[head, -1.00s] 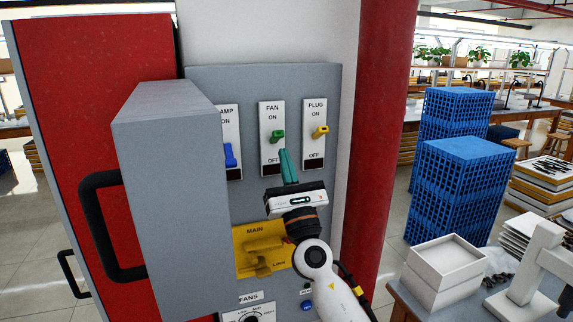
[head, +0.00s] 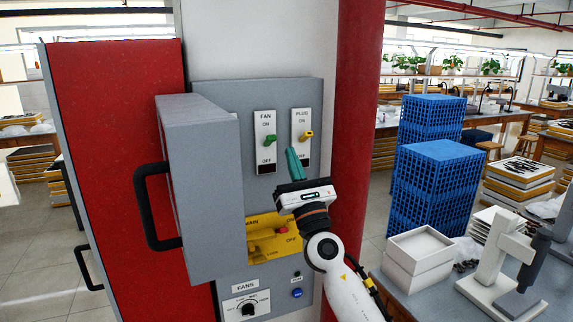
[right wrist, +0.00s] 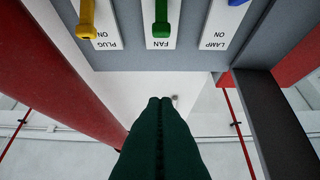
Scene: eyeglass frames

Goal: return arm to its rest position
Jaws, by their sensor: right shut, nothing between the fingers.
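My right gripper (head: 294,158) is in front of the grey switch panel (head: 215,92), its teal fingers shut with nothing between them. In the head view the fingertips overlap the panel just below and between the green FAN switch (head: 270,140) and the yellow PLUG switch (head: 306,135). In the right wrist view the shut fingers (right wrist: 160,102) stand apart from the FAN switch (right wrist: 161,22). The yellow MAIN switch (head: 268,233) sits lower, partly behind my right arm. The LAMP switch is hidden in the head view; a blue lever (right wrist: 237,2) shows in the wrist view. My left gripper is not in view.
The grey panel door (head: 205,190) with a black handle (head: 150,205) stands open on the left, beside a red cabinet (head: 120,150). A red column (head: 355,120) stands right of the panel. Blue crates (head: 435,190) and a workbench with white boxes (head: 428,255) lie further right.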

